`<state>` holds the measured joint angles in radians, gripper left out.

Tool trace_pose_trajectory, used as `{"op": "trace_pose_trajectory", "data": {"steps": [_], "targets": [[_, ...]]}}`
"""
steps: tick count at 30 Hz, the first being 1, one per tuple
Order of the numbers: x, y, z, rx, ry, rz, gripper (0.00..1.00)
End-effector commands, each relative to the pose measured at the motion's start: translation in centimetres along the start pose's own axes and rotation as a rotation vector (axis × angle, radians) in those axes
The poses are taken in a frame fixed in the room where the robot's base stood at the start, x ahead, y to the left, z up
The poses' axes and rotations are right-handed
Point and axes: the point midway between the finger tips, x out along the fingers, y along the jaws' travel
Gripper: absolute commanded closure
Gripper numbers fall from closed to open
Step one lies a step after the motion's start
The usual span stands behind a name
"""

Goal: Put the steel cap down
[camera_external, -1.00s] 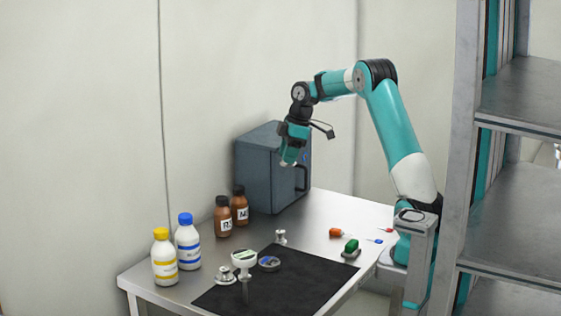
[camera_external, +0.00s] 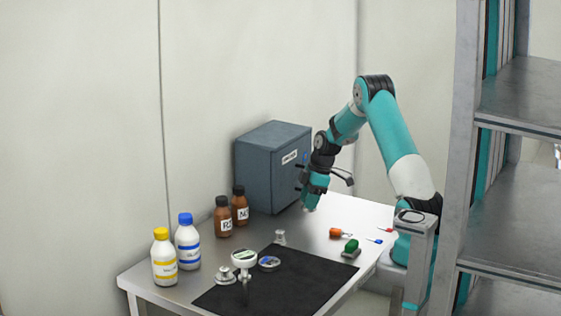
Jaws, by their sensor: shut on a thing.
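My gripper (camera_external: 307,205) points down above the back of the steel table (camera_external: 325,215), in front of the grey-blue box. It is shut on a small pale thing at its fingertips, which I take to be the steel cap; it is too small here to make out its shape. Whether it touches the table top cannot be told from this view. A small steel fitting (camera_external: 280,238) stands at the back edge of the black mat (camera_external: 290,290), apart from my gripper. Another steel fitting (camera_external: 225,275) sits at the mat's left edge.
A grey-blue box (camera_external: 270,170) stands close behind my gripper. Two brown bottles (camera_external: 222,217) and two white bottles (camera_external: 187,245) stand at left. A white-faced gauge (camera_external: 244,258) and a round disc (camera_external: 269,263) are on the mat. Orange (camera_external: 336,232) and green (camera_external: 351,246) pieces lie at right.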

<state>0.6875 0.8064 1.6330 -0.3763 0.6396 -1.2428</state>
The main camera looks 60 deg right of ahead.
Motion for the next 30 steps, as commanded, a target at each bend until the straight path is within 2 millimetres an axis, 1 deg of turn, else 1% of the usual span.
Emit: {"op": "trace_pose_trajectory", "data": {"steps": [5, 9, 11, 18, 22, 23, 24, 25, 26, 30], "targets": [[1.4, 0.0, 0.4, 0.001, -0.001, -0.001, 0.9], [3.6, -0.1, 1.1, 0.001, -0.001, -0.003, 0.9], [4.2, 0.0, 1.3, 0.001, 0.0, 0.0, 0.9], [4.3, 0.0, 1.3, 0.0, 0.0, 0.001, 0.9], [4.8, 0.0, 1.5, 0.0, 0.0, 0.001, 0.9], [4.7, 0.0, 1.4, 0.0, 0.0, 0.001, 0.59], [4.6, 0.0, 1.4, 0.001, 0.0, 0.001, 0.5], [4.6, 0.0, 1.4, 0.001, 0.0, 0.0, 0.43], [4.6, 0.0, 1.4, 0.001, 0.0, 0.0, 0.38], [4.6, 0.0, 1.4, 0.001, 0.0, 0.0, 0.38]]}}
